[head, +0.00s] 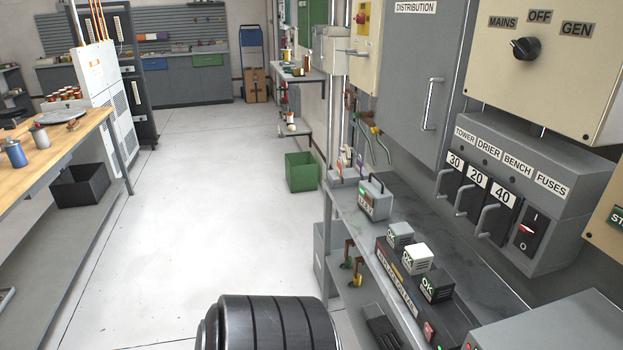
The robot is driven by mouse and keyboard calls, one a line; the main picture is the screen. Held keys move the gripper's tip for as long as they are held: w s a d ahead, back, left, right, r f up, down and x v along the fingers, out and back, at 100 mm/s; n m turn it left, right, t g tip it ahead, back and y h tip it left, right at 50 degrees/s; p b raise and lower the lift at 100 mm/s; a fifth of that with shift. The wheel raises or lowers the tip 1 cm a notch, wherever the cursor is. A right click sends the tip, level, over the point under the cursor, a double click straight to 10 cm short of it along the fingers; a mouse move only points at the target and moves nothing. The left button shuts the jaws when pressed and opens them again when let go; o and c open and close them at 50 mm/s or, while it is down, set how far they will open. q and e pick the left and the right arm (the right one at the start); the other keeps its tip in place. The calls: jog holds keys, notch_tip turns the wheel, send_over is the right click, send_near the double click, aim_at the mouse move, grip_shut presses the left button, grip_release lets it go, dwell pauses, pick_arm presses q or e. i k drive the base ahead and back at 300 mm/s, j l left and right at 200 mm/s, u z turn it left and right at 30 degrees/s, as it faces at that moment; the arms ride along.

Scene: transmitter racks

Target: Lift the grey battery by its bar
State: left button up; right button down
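Three small batteries stand in a row on a dark rack (392,268) on the right-hand bench, each with an "OK" marking. The grey battery (400,235) is the farthest, the white battery (417,258) is in the middle, and the black battery (437,286) is nearest. A bar on the grey battery is too small to make out. Neither of my grippers is in view, and nothing is seen touching the batteries.
A grey box with a handle (375,198) stands behind the rack. Fuse handles (487,218) stick out above the bench on the right. A grey case (560,325) is at the near right. The floor (210,210) to the left is clear.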

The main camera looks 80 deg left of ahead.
aim_at(375, 200)
jog(key=j+u, duration=0.1)
jog(key=u, duration=1.85)
jog(key=i+j, duration=0.1)
jog(key=j, duration=0.1)
